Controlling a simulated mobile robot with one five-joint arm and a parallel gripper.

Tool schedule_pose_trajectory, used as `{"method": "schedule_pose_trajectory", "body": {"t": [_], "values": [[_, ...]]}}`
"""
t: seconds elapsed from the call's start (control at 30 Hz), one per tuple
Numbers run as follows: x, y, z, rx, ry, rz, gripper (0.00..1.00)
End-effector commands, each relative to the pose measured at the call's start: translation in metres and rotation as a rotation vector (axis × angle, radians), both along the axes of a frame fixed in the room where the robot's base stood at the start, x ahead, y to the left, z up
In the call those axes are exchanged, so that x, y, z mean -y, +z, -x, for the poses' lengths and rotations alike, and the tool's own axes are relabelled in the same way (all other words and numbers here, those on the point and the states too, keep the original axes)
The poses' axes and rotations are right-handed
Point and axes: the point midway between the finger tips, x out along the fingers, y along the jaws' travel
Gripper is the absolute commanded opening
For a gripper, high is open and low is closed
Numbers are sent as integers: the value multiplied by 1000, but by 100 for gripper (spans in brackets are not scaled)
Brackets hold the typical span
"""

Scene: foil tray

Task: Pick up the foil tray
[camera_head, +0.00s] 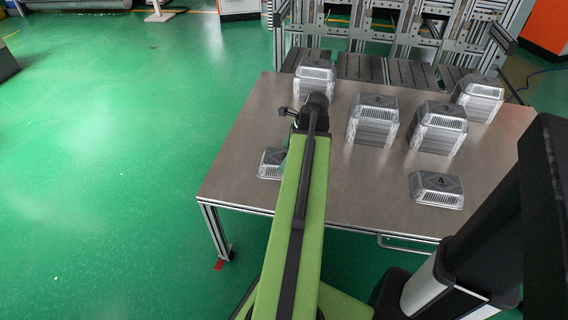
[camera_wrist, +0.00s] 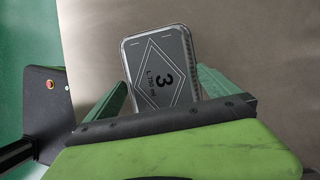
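A single foil tray (camera_wrist: 160,70) with a dark lid marked with a diamond and a "3" fills the middle of the wrist view. In the head view, a low foil tray (camera_head: 268,164) lies near the table's left edge, partly hidden behind my arm; it appears to be the same one. My gripper (camera_wrist: 163,90) is open, with one green finger to each side of the tray in the wrist view. I cannot tell how high the fingers are above the table or whether they touch the tray. In the head view, my arm hides the fingers.
The trays are on a metal table (camera_head: 335,190). Tall tray stacks stand at the back left (camera_head: 314,80), middle (camera_head: 373,122), right (camera_head: 438,128) and far right (camera_head: 479,97). A low tray marked "4" (camera_head: 436,190) lies at the front right. The table's front middle is clear.

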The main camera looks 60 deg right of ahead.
Motion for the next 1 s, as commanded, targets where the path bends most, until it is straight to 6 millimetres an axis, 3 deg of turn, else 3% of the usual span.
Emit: {"method": "schedule_pose_trajectory", "body": {"t": [0.07, 0.33, 0.67, 0.97, 1.0], "values": [[0, 0, 0, 0, 0, 0, 90], [0, 0, 0, 0, 0, 0, 54], [0, 7, 0, 0, 0, 0, 53], [0, 50, 0, 0, -1, 0, 53], [0, 54, 9, 0, -4, -1, 53]]}}
